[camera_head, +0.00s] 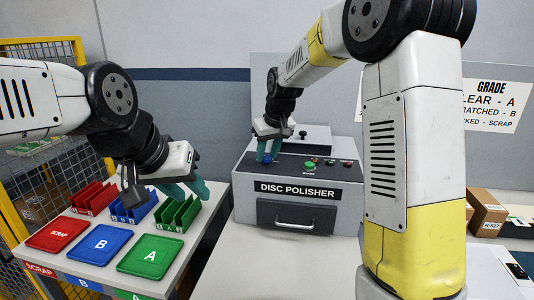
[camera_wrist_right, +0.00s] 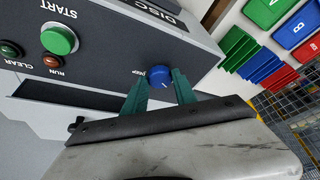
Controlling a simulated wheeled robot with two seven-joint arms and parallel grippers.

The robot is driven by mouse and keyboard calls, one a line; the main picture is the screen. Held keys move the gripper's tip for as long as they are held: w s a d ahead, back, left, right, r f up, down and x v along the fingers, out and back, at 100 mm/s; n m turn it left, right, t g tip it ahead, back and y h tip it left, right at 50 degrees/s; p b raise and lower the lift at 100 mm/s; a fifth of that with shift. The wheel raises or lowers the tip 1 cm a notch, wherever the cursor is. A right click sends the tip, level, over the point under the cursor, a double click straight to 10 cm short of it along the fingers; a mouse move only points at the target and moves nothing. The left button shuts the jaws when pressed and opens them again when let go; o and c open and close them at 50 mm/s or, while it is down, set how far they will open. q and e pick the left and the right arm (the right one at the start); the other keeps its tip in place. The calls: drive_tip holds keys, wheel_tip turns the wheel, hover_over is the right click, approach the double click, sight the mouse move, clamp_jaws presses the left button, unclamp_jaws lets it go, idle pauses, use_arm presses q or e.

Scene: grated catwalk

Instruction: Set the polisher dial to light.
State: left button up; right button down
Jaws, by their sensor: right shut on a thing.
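The grey disc polisher (camera_head: 345,213) stands on the table with its sloped control panel facing me. Its blue dial (camera_wrist_right: 161,77) is at the left end of the panel, and it also shows small in the head view (camera_head: 266,160). My right gripper (camera_head: 268,153) is shut on the dial. In the right wrist view its teal fingers (camera_wrist_right: 160,92) stand on either side of the knob. A small pale mark shows on the dial, but the lettering beside it is too small to read. My left gripper (camera_head: 188,190) is open and empty above the coloured racks.
A green START button (camera_wrist_right: 59,39) and the small RUN (camera_wrist_right: 53,62) and CLEAR (camera_wrist_right: 10,49) fittings share the panel. Red (camera_head: 58,234), blue (camera_head: 102,243) and green (camera_head: 150,256) trays lie at left. Cardboard boxes (camera_head: 484,218) stand at right.

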drive_tip(key=shift+m, duration=0.3)
drive_tip(key=m, duration=0.1)
drive_tip(key=m+h, duration=0.1)
drive_tip(key=m, duration=0.1)
drive_tip(key=shift+a+h, duration=0.2)
drive_tip(key=shift+h, duration=0.1)
drive_tip(key=shift+a+m+h, duration=0.1)
drive_tip(key=shift+m+h, duration=0.6)
drive_tip(key=shift+m, duration=1.3)
drive_tip(key=c, duration=1)
unclamp_jaws()
drive_tip(key=shift+s+r, duration=0.1)
drive_tip(key=v, duration=0.7)
drive_tip(key=shift+r, duration=0.25)
